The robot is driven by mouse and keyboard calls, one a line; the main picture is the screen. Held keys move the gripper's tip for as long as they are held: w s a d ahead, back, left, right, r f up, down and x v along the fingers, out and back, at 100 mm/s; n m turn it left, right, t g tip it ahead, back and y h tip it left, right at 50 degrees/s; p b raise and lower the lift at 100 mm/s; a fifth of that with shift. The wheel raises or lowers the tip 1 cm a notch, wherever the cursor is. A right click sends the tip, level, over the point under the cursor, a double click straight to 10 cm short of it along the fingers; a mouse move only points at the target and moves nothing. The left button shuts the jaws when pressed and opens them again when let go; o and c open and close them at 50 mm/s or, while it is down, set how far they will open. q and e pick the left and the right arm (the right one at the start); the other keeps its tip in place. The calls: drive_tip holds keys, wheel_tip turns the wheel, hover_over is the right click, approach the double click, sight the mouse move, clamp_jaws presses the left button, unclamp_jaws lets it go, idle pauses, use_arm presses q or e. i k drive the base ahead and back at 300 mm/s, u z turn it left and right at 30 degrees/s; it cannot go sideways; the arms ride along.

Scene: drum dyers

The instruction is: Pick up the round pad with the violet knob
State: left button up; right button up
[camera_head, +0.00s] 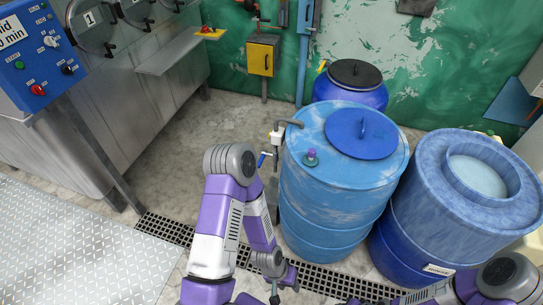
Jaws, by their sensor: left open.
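My left gripper (275,298) is at the bottom edge, low in front of the drum and well apart from the pad. It is open, and its fingertips are partly cut off by the picture edge. My right arm shows at the bottom right, but its gripper cannot be made out.
A darker blue drum (465,205) stands close on the right, and another with a black lid (355,76) stands behind. A pipe with a tap (279,137) rises at the drum's left side. A floor grate (165,228) runs in front. Steel machines (110,110) stand left.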

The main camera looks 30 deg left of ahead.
sight(310, 161)
drive_tip(key=u, duration=0.9)
drive_tip(key=i, duration=0.4)
